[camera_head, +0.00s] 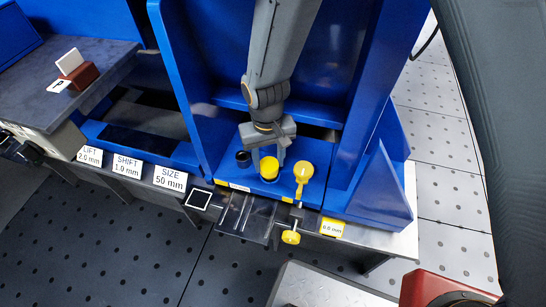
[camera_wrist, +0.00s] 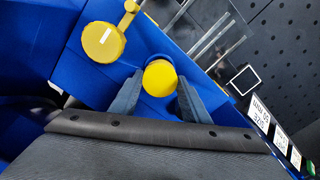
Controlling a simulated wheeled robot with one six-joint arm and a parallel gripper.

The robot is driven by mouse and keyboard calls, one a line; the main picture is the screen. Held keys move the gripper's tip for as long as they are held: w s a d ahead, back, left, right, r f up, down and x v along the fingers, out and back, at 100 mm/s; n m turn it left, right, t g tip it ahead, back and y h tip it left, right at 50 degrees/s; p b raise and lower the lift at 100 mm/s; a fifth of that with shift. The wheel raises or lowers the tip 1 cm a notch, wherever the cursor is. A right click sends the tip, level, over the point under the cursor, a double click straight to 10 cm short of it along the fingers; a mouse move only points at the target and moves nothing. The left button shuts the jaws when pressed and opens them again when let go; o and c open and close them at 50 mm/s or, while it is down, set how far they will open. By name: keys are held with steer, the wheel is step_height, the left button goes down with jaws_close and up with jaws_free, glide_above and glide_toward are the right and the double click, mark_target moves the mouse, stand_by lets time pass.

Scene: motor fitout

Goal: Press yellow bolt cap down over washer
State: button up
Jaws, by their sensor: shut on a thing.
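The yellow bolt cap (camera_head: 269,169) is a short round cap near the front edge of the blue fixture. It also shows in the wrist view (camera_wrist: 160,78), between my fingers. My gripper (camera_head: 267,160) points down and is shut on the cap; its fingertips (camera_wrist: 155,92) lie on either side of it. The washer is not visible, and I cannot tell how the cap sits relative to it. The cap looks upright, close to the blue surface.
Blue walls (camera_head: 185,85) rise on both sides. A dark tray (camera_head: 247,218) and a lower yellow knob (camera_head: 291,237) are in front.

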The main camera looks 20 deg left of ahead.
steer(key=shift+s+a+f, duration=0.1)
steer(key=shift+f, duration=0.4)
steer(key=shift+r, duration=0.15)
